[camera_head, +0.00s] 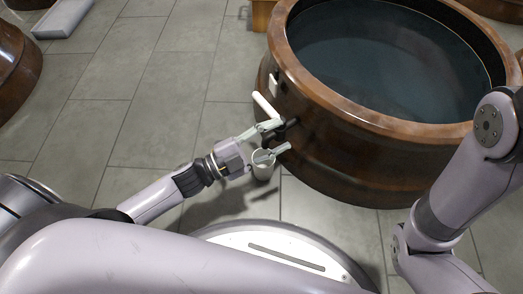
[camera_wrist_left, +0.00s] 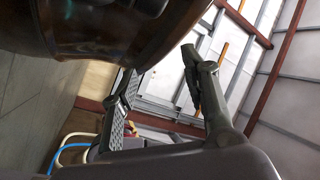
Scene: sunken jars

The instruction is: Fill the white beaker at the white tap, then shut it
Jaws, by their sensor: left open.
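The white tap (camera_head: 264,104) shows as a pale lever on the side of the large brown jar (camera_head: 340,165), with dark fittings beside it. My left gripper (camera_head: 283,135) is open, its fingers spread just below the lever and close to the jar wall. The upper finger is near or touching the lever; I cannot tell which. The white beaker (camera_head: 263,168) is upright below the fingers, partly hidden by the lower one. What bears it and its water level are unclear. In the left wrist view the open left gripper (camera_wrist_left: 165,88) shows nothing between its fingers.
The jar is full of dark water (camera_head: 395,55) inside a thick rim. My right arm is at the right, its gripper out of view. Another brown jar (camera_head: 15,70) and a pale block (camera_head: 62,18) are at the left. The tiled floor (camera_head: 120,100) between is clear.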

